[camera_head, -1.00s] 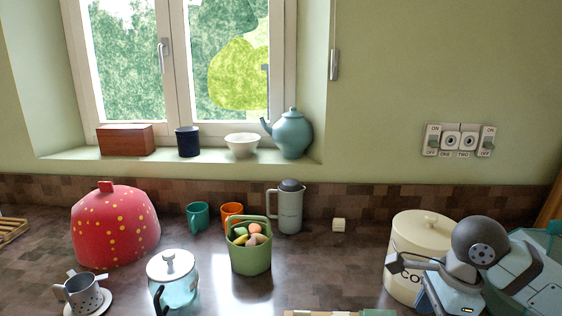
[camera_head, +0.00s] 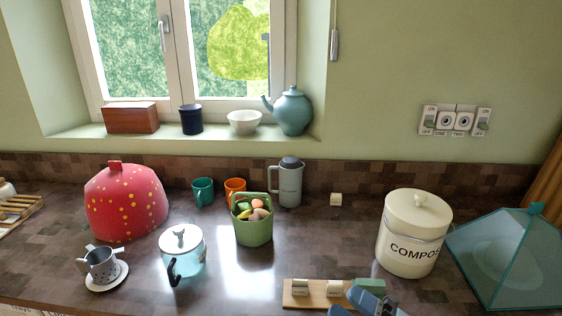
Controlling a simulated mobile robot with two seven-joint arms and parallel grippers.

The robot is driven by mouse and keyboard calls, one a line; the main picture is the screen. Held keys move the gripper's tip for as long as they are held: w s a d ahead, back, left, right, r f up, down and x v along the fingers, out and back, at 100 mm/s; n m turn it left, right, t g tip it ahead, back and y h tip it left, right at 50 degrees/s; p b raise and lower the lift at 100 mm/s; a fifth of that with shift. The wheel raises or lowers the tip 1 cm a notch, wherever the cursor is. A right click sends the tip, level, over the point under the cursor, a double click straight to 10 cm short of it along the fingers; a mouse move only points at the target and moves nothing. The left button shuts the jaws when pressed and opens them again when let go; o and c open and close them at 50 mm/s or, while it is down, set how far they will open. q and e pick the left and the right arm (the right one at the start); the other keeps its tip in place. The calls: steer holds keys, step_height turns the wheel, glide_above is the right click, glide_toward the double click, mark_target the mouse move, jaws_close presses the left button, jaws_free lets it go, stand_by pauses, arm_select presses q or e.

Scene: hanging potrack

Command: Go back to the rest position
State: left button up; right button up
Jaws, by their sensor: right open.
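My right gripper (camera_head: 355,306) shows only in part at the bottom edge of the head view, right of centre. Its two blue-grey fingers are apart and I see nothing held between them. The fingers are over or close to the front end of a wooden board (camera_head: 316,300) that bears small blocks and a green piece (camera_head: 369,286). I cannot tell whether they touch it. The rest of my right arm is below the picture. My left gripper is out of view.
A cream compost bin (camera_head: 408,250) and a teal glass cover (camera_head: 510,262) stand at right. A green basket (camera_head: 253,231), glass teapot (camera_head: 183,256), strainer cup (camera_head: 100,264) and red spotted cover (camera_head: 128,205) stand at centre and left. The counter between basket and bin is mostly clear.

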steer(key=s+d+f+m+t+h+p, duration=0.1)
steer(key=s+d+f+m+t+h, duration=0.15)
steer(key=f+m+h, duration=0.6)
steer(key=s+d+f+m+t+h+p, duration=0.15)
steer(key=d+f+m+h, duration=0.35)
steer(key=m, duration=0.6)
steer(key=s+f+m+g+h, duration=0.3)
steer(key=s+f+m, duration=0.3)
steer(key=f, duration=0.5)
steer(key=shift+s+d+f+g+p, duration=0.2)
steer(key=shift+s+g+p, duration=0.4)
steer(key=shift+s, duration=0.65)
